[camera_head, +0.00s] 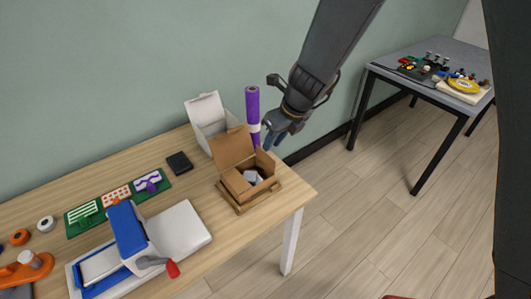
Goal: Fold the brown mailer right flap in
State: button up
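The brown mailer (237,184) is an open cardboard box near the right end of the wooden table. Its lid (232,148) stands up at the back. A grey-white item (252,176) shows inside. Brown panels show along its right side and front, but I cannot tell exactly how the right flap lies. My gripper (269,140) points down just above and behind the mailer's right side, and looks apart from it. The fingertips are small and dark, and I cannot tell whether they are open or shut.
A white open box (205,113) and a purple roll (252,104) stand behind the mailer. A dark block (179,162) lies left of it. A blue and white machine (128,236) with a red-tipped lever is at the front. The table's right edge is close to the mailer.

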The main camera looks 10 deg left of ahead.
aim_at(265, 153)
jog(key=b+x, duration=0.1)
jog(key=x, duration=0.6)
jog(key=shift+a+f+b, duration=0.15)
jog(key=shift+f+b, duration=0.15)
jog(key=shift+f, duration=0.05)
grip_shut()
